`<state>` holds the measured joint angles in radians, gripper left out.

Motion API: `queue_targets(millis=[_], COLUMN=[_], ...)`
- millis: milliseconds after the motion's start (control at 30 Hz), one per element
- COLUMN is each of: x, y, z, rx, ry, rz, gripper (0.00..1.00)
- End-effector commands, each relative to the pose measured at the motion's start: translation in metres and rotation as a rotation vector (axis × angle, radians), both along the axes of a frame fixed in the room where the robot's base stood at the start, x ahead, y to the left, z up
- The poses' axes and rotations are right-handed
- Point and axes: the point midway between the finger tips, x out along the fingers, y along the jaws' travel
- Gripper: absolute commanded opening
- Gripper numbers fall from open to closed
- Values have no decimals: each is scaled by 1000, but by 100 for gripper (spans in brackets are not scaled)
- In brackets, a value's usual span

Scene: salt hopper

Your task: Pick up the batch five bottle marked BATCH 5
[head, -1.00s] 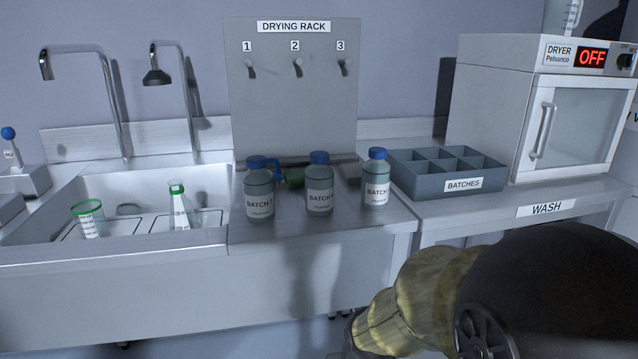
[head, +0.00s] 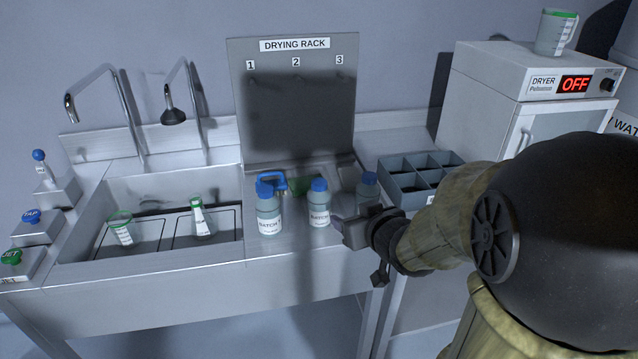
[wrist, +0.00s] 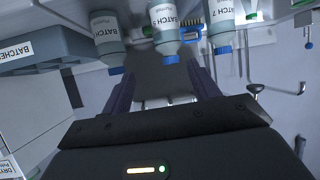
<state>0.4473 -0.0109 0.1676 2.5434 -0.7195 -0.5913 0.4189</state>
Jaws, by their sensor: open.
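The BATCH 5 bottle is the middle one of three blue-capped bottles, standing on the steel counter in the head view (head: 319,205). In the wrist view, which is turned over, its label reads BATCH 5 (wrist: 163,22). My gripper (head: 341,229) is in front of the counter bottles, a little right of the middle bottle, and partly covers the right bottle. In the wrist view my gripper (wrist: 163,78) has its fingers apart with nothing between them. The BATCH 5 bottle appears ahead of the gap, apart from the fingers.
The BATCH 7 bottle (head: 268,212) stands left, and another bottle (head: 367,188), number unclear, stands right. Behind are a blue-handled brush (head: 272,184) and the drying rack (head: 300,110). The compartmented tray (head: 398,181) is right. The sink (head: 160,262) with glassware is left.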

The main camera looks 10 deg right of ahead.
Motion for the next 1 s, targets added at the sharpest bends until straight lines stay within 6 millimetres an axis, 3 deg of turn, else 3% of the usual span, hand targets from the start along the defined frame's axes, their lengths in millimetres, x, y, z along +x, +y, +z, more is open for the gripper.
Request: queue_targets(millis=[33,167,567,767,1000], x=[1,2,4,24,32], y=[1,4,6,10,12], z=[23,37,35,24,30], rx=[8,24,26,28,43], ry=[-22,-56,-62,-61,-59], rz=[15,45,50,51,63], gripper=[61,61,61,61,61])
